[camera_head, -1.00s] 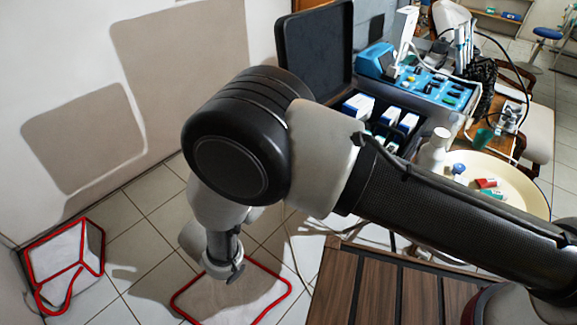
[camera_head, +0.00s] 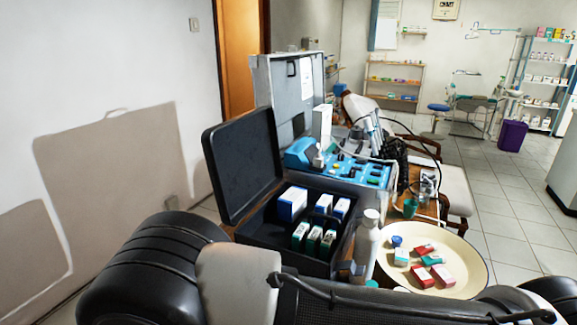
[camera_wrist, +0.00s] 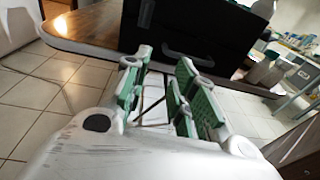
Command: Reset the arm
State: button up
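My gripper (camera_wrist: 165,66) shows in the wrist view with its green-padded fingers apart and nothing between them. Past the fingertips is the side of a black case on a wooden table (camera_wrist: 84,24), with tiled floor below. In the head view my arm crosses the bottom of the picture, its dark joint at lower left. The gripper itself is out of sight in that view.
The open black case (camera_head: 242,228) holds several small boxes. Beside it stand a white bottle (camera_head: 366,246) and a cream tray (camera_head: 462,258) with small boxes. A blue-panelled dental unit (camera_head: 350,170) is behind.

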jog(key=w+d+r+m+g+y, duration=0.1)
jog(key=d+r+m+g, duration=0.5)
jog(key=d, duration=0.4)
jog(key=w+d+r+m+g, duration=0.1)
jog(key=d+r+m+g, duration=0.5)
jog(key=d, duration=0.4)
jog(key=w+d+r+m+g+y, duration=0.15)
jog(key=d+r+m+g, duration=0.25)
jog(key=d+r+m, duration=0.5)
jog(key=s+d+r+m+t+y, duration=0.1)
jog(key=s+d+r+m, duration=0.1)
jog(key=d, duration=0.6)
jog(key=s+d+r+m+t+y, duration=0.2)
jog(key=s+d+r+m, duration=0.1)
jog(key=d+r, duration=0.4)
jog(key=s+d+r+m+t+y, duration=0.2)
jog(key=d+r+m, duration=0.2)
jog(key=d, duration=0.6)
jog(key=shift+s+d+r+m, duration=0.25)
jog(key=shift+s+r+m, duration=0.05)
jog(key=shift+s+r, duration=0.05)
